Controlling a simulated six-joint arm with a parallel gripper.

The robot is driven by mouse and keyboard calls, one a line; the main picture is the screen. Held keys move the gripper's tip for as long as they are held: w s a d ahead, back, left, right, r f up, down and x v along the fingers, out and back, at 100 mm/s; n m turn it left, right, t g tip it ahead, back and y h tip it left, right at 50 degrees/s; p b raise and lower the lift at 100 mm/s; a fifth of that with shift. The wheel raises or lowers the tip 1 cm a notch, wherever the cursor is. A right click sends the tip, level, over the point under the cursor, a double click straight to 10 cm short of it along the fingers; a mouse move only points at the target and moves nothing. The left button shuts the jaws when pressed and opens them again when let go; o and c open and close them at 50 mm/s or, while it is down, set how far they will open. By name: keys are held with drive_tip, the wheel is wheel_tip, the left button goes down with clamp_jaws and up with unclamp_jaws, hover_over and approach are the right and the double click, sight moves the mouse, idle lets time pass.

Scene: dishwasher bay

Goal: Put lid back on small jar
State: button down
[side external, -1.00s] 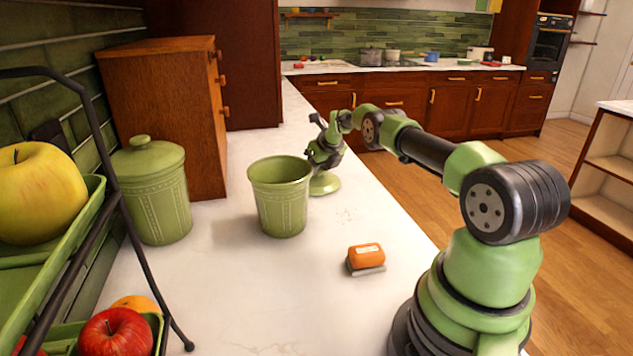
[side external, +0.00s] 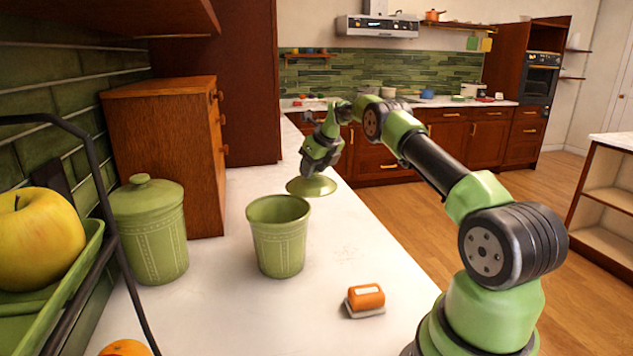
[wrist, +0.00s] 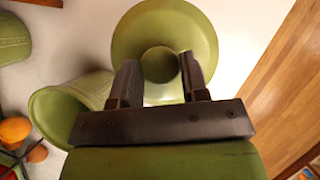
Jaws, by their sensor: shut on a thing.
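The small jar (side external: 279,240) is green, upright and without a lid on the white counter. It also shows in the wrist view (wrist: 62,108), to the left of my gripper's fingers. The green lid (side external: 312,187) hangs from my gripper (side external: 318,163), held clear of the counter, behind and to the right of the jar's mouth. In the wrist view, the lid (wrist: 203,45) lies beyond my gripper (wrist: 157,70), with its knob between the two dark fingers. My gripper is shut on the lid's knob.
A larger lidded green jar (side external: 148,235) stands left of the small jar, beside a wooden cabinet (side external: 165,150). A fruit rack (side external: 75,285) stands at the left. Bare counter surrounds the small jar.

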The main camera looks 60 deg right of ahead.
drive_tip(key=s+a+r+n+y, duration=0.1)
drive_tip(key=a+r+n+y, duration=0.3)
drive_tip(key=a, duration=0.5)
drive_tip(key=s+a+r+n+y, duration=0.1)
drive_tip(key=s+a+r+n, duration=0.1)
drive_tip(key=a+r+n, duration=0.6)
wheel_tip(320, 180, down, 7)
drive_tip(key=m, duration=0.1)
drive_tip(key=shift+a+f+g, duration=0.2)
drive_tip(key=shift+g, duration=0.2)
drive_tip(key=shift+f, duration=0.45)
idle(1.2)
drive_tip(key=shift+c, duration=0.4)
unclamp_jaws()
drive_tip(key=shift+r, duration=2.25)
